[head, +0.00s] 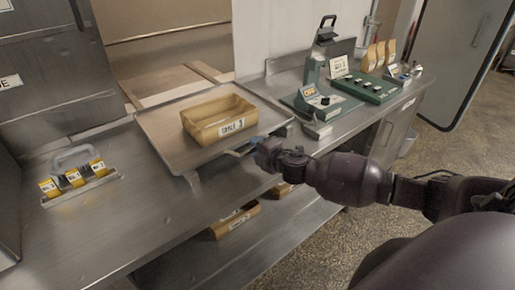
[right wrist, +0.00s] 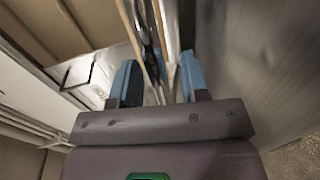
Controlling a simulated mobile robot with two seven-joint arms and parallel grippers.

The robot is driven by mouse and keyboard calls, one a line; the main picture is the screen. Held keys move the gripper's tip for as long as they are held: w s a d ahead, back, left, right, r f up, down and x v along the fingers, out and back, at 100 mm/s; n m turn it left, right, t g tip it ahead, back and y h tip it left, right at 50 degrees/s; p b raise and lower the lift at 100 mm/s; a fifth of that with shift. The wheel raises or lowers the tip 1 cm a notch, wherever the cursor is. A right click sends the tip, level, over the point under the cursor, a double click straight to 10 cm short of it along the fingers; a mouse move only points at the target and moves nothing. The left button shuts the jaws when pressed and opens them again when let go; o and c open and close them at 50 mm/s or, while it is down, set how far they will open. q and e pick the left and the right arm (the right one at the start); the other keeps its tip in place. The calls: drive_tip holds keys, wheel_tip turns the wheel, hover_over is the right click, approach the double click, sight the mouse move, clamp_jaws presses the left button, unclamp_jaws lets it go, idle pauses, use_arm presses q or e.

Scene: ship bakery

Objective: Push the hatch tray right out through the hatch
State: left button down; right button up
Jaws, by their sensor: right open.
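The hatch tray (head: 165,135) is a flat metal tray on the steel counter, in front of the hatch opening (head: 165,70). A tan box (head: 205,112) with a label reading like "TABLE 3" sits on it. My right gripper (head: 242,150) is at the tray's near right edge, with its blue fingertips pointing towards it. In the right wrist view the two blue fingers (right wrist: 158,82) stand apart, with thin edges showing between and beyond them. I cannot tell whether they touch the tray. My left gripper is not in view.
A caddy with yellow labels (head: 75,180) stands on the counter at left. More tan boxes (head: 235,218) lie on the shelf below. The front left counter is clear.

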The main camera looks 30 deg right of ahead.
clamp_jaws()
idle(0.3)
